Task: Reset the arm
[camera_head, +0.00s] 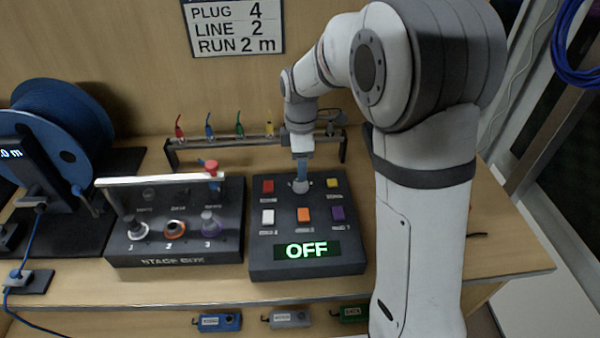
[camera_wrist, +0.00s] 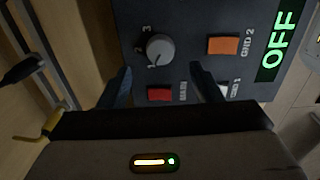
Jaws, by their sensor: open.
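My arm (camera_head: 385,110) reaches over the workbench from the right. My gripper (camera_head: 301,176) points down above the top middle of a dark control box, close to its grey knob. In the wrist view my gripper (camera_wrist: 160,85) has its two dark fingers apart with nothing between them. The grey knob (camera_wrist: 160,48) lies just beyond the fingertips, and a red button (camera_wrist: 159,94) shows between the fingers. The control box (camera_head: 262,254) carries red, yellow, white, orange and purple buttons and a green lit display (camera_head: 307,250) reading OFF. I cannot tell whether the fingers touch the knob.
A stage box (camera_head: 174,261) with a raised pale bar (camera_head: 150,181) stands left of the control box. A rack (camera_head: 255,144) with coloured plugs stands behind. A blue cable reel (camera_head: 62,125) is at the left. A sign (camera_head: 235,27) hangs on the wall. Small tagged boxes line the bench front.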

